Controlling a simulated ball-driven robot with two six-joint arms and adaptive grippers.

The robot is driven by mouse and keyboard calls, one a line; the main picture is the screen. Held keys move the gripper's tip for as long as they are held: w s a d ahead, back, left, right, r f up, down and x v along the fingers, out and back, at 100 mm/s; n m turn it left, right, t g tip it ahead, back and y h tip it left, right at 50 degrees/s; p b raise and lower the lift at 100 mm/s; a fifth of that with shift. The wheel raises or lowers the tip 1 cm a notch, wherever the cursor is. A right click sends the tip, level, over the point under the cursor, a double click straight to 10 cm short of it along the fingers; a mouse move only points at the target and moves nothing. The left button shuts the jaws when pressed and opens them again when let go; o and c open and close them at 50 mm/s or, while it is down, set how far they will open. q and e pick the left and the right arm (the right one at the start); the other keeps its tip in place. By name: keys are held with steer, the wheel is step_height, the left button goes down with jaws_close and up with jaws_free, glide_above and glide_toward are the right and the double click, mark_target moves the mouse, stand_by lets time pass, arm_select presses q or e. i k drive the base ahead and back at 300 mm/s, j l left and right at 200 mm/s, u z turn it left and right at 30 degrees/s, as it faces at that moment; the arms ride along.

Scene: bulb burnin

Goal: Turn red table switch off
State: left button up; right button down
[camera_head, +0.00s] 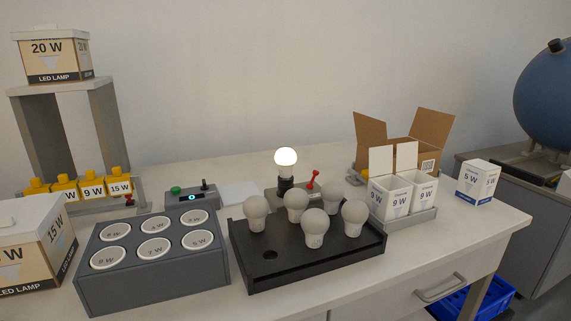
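A red switch lever (313,179) stands tilted on a grey base, just right of a lit bulb (286,158) in a dark socket. The bulb glows white. The lower part of the switch base is partly hidden by the bulbs in front. Neither of my grippers shows in the head view.
A black tray (310,272) with several unlit bulbs stands in front of the switch. A grey holder (150,291) with round slots is left of it. Open boxes (404,197) stand close on the right. A control box (191,197) with a green button sits behind left.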

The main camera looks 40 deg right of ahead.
mark_target(315, 173)
steer(key=z, duration=1.25)
steer(key=l+z, duration=0.2)
steer(key=i+j, duration=0.05)
